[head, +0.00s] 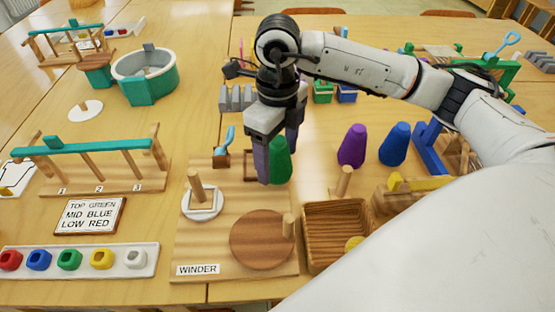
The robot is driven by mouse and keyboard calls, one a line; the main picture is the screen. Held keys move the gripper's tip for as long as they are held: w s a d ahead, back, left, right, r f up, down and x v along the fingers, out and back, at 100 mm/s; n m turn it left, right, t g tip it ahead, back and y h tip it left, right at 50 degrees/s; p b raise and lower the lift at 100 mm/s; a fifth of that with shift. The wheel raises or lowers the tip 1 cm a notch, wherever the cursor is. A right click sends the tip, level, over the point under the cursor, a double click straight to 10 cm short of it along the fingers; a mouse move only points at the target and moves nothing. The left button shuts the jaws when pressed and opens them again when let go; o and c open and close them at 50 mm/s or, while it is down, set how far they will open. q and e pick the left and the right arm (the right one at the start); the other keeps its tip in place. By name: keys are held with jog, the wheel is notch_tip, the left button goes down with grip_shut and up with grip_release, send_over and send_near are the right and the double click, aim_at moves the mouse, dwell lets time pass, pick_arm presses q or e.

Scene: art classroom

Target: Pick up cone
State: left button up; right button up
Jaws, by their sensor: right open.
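A green cone (281,163) stands upright on the table behind the winder board. A purple cone (352,147) and a blue cone (395,144) stand upright to its right. My right gripper (275,158) points down at the green cone with its fingers apart. One finger overlaps the cone's left side in the picture and the other is near its upper right. I cannot tell whether either finger touches it. The cone's left edge and top are partly hidden by the gripper. My left gripper is not in view.
The winder board (190,242) with pegs and a round disc lies in front of the gripper. A wooden tray (318,268) is right of it. Green and blue boxes (322,97) stand behind the cones. A teal round tub (146,73) stands far left.

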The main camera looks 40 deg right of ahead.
jog(key=shift+f, duration=0.3)
jog(key=c, duration=1.3)
notch_tip(320, 180, up, 10)
jog(key=shift+r+p, duration=0.1)
jog(key=shift+p, duration=0.3)
jog(key=shift+c, duration=0.2)
